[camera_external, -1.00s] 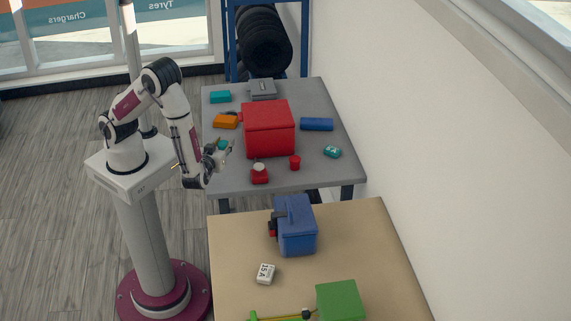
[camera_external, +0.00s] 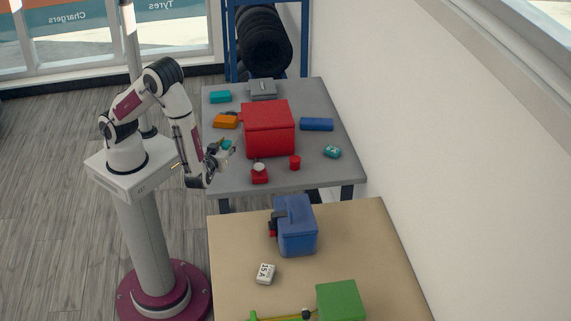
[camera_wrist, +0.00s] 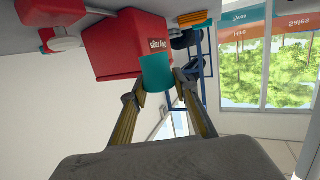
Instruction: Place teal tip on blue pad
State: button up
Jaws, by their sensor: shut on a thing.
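My gripper (camera_external: 219,153) is at the left edge of the grey table. In the wrist view its two fingers (camera_wrist: 157,95) are shut on the teal tip (camera_wrist: 157,72), a short teal cylinder. The tip also shows in the external view (camera_external: 227,144), small and partly covered by the fingers; I cannot tell whether it touches the table. A flat blue block (camera_external: 316,124), the likely blue pad, lies on the grey table to the right of the red box. It is not clearly visible in the wrist view.
A large red box (camera_external: 269,130) stands between my gripper and the blue block. A red item with a white top (camera_external: 259,173), a red cup (camera_external: 295,162), an orange block (camera_external: 225,121) and teal pieces (camera_external: 332,151) lie around it. The tan table (camera_external: 235,235) is nearer.

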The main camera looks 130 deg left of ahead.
jog(key=w+a+r+m+t+h, duration=0.1)
jog(key=w+a+r+m+t, duration=0.35)
jog(key=w+a, duration=0.55)
jog(key=w+a+r+m+t+h, duration=0.1)
jog(key=w+a+r+m+t, duration=0.3)
jog(key=w+a+t, duration=0.5)
jog(key=w+a+r+m+t+h, duration=0.15)
jog(key=w+a+r+m, duration=0.25)
jog(key=w+a, duration=0.65)
jog(key=m+t+h, duration=0.6)
jog(key=m+h, duration=0.2)
jog(key=h, duration=0.1)
send_over(310, 122)
notch_tip(310, 122, down, 9)
jog(key=shift+f, duration=0.2)
jog(key=shift+s+a+f+y, duration=0.1)
jog(key=shift+y, duration=0.15)
jog(key=shift+f, duration=3.05)
jog(key=shift+f, duration=1.85)
